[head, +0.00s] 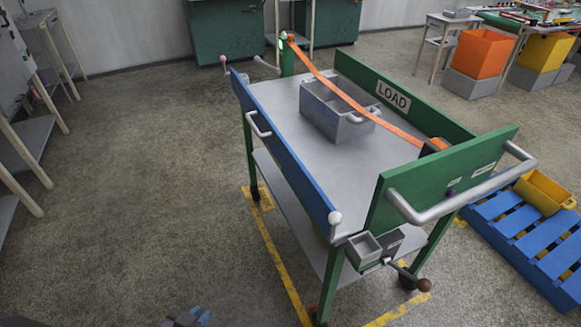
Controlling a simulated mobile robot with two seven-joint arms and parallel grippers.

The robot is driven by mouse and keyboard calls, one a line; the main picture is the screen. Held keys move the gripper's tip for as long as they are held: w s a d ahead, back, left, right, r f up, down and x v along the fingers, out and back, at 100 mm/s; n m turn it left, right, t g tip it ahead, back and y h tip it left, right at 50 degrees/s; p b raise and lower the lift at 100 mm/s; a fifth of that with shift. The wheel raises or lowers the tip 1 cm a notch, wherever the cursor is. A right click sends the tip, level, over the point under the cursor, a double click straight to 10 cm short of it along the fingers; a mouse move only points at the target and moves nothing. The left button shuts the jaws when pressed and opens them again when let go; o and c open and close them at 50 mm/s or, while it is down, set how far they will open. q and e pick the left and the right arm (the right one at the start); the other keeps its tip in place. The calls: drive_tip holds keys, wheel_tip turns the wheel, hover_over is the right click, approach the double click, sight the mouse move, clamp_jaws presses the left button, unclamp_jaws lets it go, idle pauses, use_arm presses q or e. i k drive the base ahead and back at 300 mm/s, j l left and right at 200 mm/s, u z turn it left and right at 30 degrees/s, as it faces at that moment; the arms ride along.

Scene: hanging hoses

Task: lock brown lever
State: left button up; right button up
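The brown lever (424,285) is a metal rod with a round brown knob. It sticks out to the lower right from below the near end of the green and blue cart (290,153), close to a caster. Whether it is locked is not clear from here. An orange strap (345,92) runs across the cart over a grey bin (325,112) to a dark fitting (434,146) at the near end. My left gripper (186,319) only just shows at the bottom edge, well left of the lever and apart from the cart. Its fingers are too cut off to read. My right gripper is out of view.
A small grey box (364,248) and a curved handle (460,205) jut from the cart's near end. A blue pallet (530,235) with a yellow bin (546,193) stands close on the right. The floor left of the cart is clear.

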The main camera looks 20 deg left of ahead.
sight(424, 284)
drive_tip(key=u, duration=0.1)
drive_tip(key=k+l+u, duration=0.15)
drive_tip(key=k+l, duration=0.6)
drive_tip(key=k+l+u, duration=0.1)
drive_tip(key=k+l, duration=0.5)
drive_tip(key=k, duration=0.2)
drive_tip(key=i+u, duration=0.35)
drive_tip(key=i, duration=0.45)
